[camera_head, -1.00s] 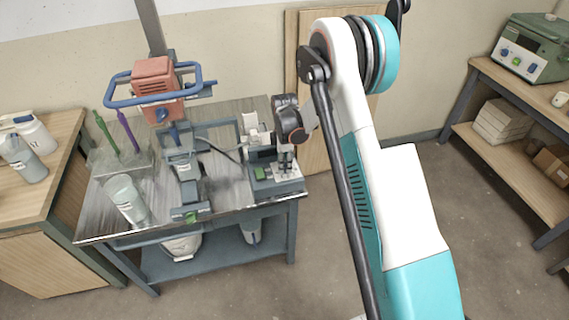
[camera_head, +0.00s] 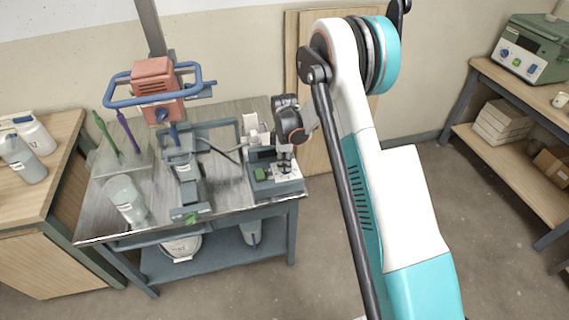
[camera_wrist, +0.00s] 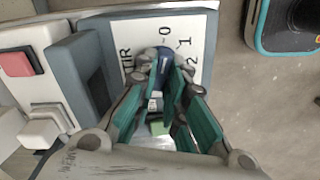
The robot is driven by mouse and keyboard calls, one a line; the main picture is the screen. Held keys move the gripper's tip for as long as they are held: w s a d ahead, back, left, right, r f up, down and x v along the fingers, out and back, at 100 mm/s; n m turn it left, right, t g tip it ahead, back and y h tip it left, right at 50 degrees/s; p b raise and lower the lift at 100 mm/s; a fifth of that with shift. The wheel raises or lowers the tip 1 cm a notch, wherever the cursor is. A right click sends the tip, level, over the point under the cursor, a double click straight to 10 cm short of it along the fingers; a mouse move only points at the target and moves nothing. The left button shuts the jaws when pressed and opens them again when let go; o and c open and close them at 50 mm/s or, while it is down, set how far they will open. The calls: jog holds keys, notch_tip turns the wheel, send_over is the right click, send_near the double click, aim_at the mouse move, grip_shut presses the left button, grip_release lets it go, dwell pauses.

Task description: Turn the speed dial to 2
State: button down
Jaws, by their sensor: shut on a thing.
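The speed dial (camera_wrist: 165,58) is a small dark blue knob on a white label plate (camera_wrist: 190,22) printed with 0, 1 and 2 in the wrist view. My gripper (camera_wrist: 166,66) is shut on the dial, one finger on each side of it. The fingers hide much of the knob, so I cannot tell which number it points to. In the head view, my gripper (camera_head: 284,168) reaches down onto the control box (camera_head: 262,187) at the right end of the metal table. The dial is hidden there by the fingers.
The control box has a red button (camera_wrist: 15,63) and a pale switch (camera_wrist: 45,121). The orange-headed mixer (camera_head: 157,85) stands left of the box, with a clear container (camera_head: 126,199) beside it. Open floor (camera_head: 330,235) lies right of the table (camera_head: 150,234).

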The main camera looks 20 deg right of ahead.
jog(key=m+b, duration=0.1)
jog(key=m, duration=0.6)
jog(key=shift+w+d+b, duration=0.1)
jog(key=shift+b, duration=0.25)
jog(key=m, duration=0.3)
jog(key=shift+m+b, duration=0.3)
jog(key=shift+d+m, duration=0.1)
jog(key=shift+m, duration=1.8)
jog(key=shift+w, duration=0.1)
jog(key=c, duration=1.6)
grip_release()
jog(key=shift+c, duration=0.2)
notch_tip(320, 180, up, 12)
